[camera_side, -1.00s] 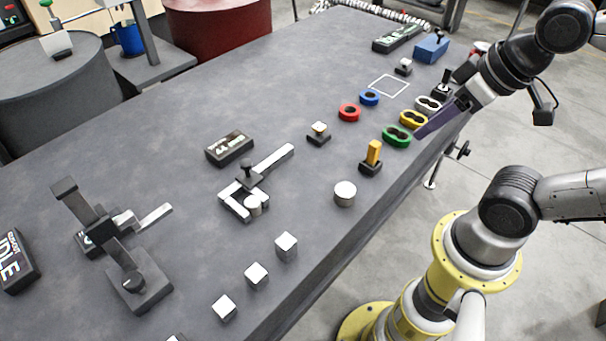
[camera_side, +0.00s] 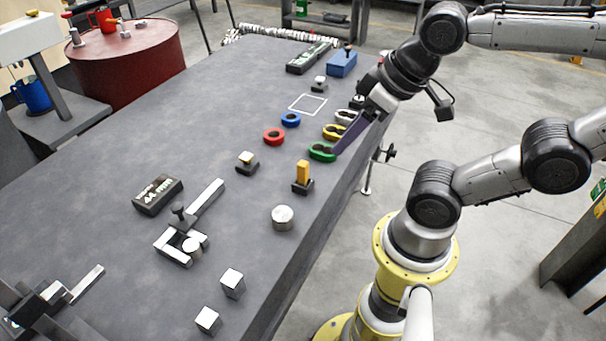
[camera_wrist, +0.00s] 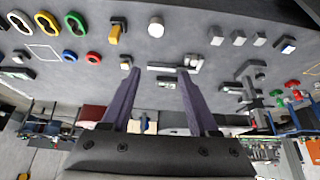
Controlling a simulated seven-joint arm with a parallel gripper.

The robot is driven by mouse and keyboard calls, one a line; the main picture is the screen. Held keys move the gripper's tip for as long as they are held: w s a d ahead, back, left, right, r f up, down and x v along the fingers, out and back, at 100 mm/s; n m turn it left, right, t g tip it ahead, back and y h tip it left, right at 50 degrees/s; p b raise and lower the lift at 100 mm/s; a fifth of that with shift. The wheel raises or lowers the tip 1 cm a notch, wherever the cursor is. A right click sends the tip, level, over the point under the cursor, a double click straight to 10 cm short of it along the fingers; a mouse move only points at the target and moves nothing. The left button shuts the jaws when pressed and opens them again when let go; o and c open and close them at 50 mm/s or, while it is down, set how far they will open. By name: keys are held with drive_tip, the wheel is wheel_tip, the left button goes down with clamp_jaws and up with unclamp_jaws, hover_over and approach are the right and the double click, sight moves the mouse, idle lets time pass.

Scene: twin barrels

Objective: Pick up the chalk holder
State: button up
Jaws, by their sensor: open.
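The chalk holder appears to be the small dark base with an upright yellow block (camera_side: 303,173), near the table's front edge in the side view. It also shows at the upper left of the wrist view (camera_wrist: 115,32). I cannot tell whether the fingers touch the green ring.
Yellow (camera_side: 335,132), red (camera_side: 273,137) and blue (camera_side: 290,120) rings lie near my gripper. A round metal cylinder (camera_side: 283,218) stands just in front of the yellow block. A small block on a dark base (camera_side: 247,162) stands left of it. The table's left-middle surface is mostly clear.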

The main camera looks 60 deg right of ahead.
drive_tip(key=shift+o, duration=0.2)
drive_tip(key=m+g, duration=0.6)
drive_tip(key=m, duration=1.2)
hover_over(303, 163)
wheel_tip(303, 163, down, 14)
wheel_tip(303, 163, down, 14)
drive_tip(key=shift+r, duration=0.15)
